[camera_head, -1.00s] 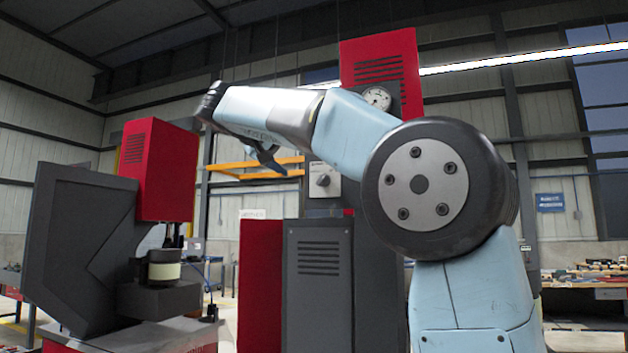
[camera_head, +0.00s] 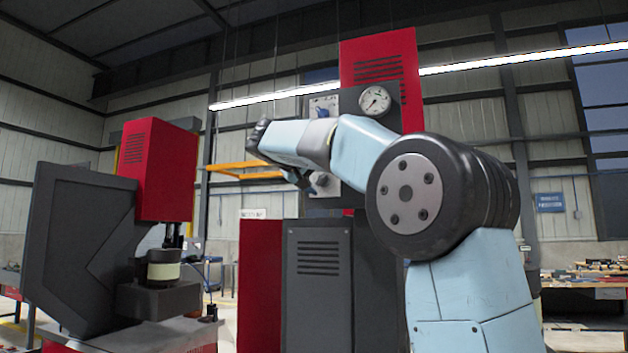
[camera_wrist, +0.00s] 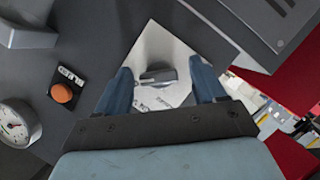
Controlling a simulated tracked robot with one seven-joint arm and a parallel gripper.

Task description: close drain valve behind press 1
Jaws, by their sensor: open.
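A grey handle (camera_wrist: 158,77) sits on a white square plate (camera_wrist: 160,42) on a dark panel, in the wrist view. Small print shows on the plate below the handle. My gripper (camera_wrist: 160,68) is open, with one blue finger on each side of the handle in the picture. I see no contact, and the depth gap cannot be told. In the head view, my gripper (camera_head: 306,184) is in front of the lower white plate (camera_head: 328,189), partly hiding it and its knob. No label naming the drain valve can be read.
Another white plate with a blue knob (camera_head: 323,110) and a round gauge (camera_head: 375,100) are higher on the machine. An orange button (camera_wrist: 62,92) is left of the handle. A dark grey cabinet (camera_head: 318,290) stands below; a red-and-grey press (camera_head: 160,170) stands left.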

